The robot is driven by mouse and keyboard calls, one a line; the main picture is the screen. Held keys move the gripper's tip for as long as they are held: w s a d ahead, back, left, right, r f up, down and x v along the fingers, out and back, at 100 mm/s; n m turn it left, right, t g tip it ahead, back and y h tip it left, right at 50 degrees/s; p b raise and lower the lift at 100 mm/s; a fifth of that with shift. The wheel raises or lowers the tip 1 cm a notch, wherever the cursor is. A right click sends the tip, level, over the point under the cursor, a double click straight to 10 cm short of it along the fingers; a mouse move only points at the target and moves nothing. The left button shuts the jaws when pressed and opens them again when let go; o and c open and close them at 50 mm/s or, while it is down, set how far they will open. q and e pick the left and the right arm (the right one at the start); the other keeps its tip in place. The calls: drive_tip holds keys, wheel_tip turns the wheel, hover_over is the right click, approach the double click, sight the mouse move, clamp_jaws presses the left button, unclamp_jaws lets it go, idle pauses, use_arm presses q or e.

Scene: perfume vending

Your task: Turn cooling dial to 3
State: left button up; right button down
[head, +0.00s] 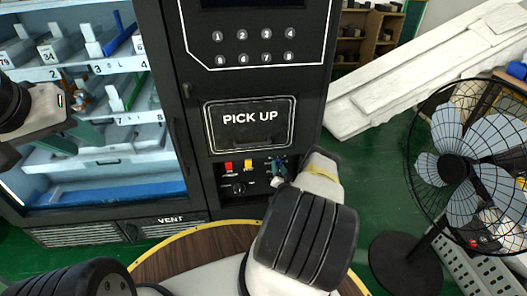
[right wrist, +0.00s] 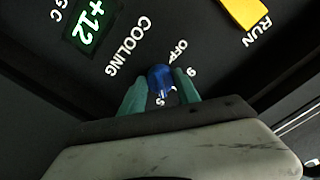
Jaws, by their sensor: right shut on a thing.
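The blue cooling dial (right wrist: 160,78) sits on the black panel under the word COOLING in the right wrist view. My right gripper (right wrist: 160,92) is shut on it, with a green finger on each side. OFF and a few other marks show around the dial, partly covered by the dial and fingers. I cannot tell which mark the dial points to. In the head view my right gripper (head: 279,168) is at the right end of the control panel, below the PICK UP flap. My left gripper (head: 84,132) is at the left, before the glass; its fingers are unclear.
The panel also carries a red switch (head: 229,168), a yellow switch (head: 248,165) and a black knob (head: 238,188). A green +12 display (right wrist: 90,22) shows near the dial. A round wooden table (head: 180,252) is below the machine. A black fan (head: 455,168) stands at right.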

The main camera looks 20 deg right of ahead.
drive_tip(key=m, duration=1.2)
drive_tip(key=shift+s+a+m, duration=0.1)
drive_tip(key=shift+m, duration=0.2)
idle(0.4)
drive_tip(key=c, duration=0.9)
unclamp_jaws()
drive_tip(key=v, duration=0.7)
drive_tip(key=shift+s, duration=0.35)
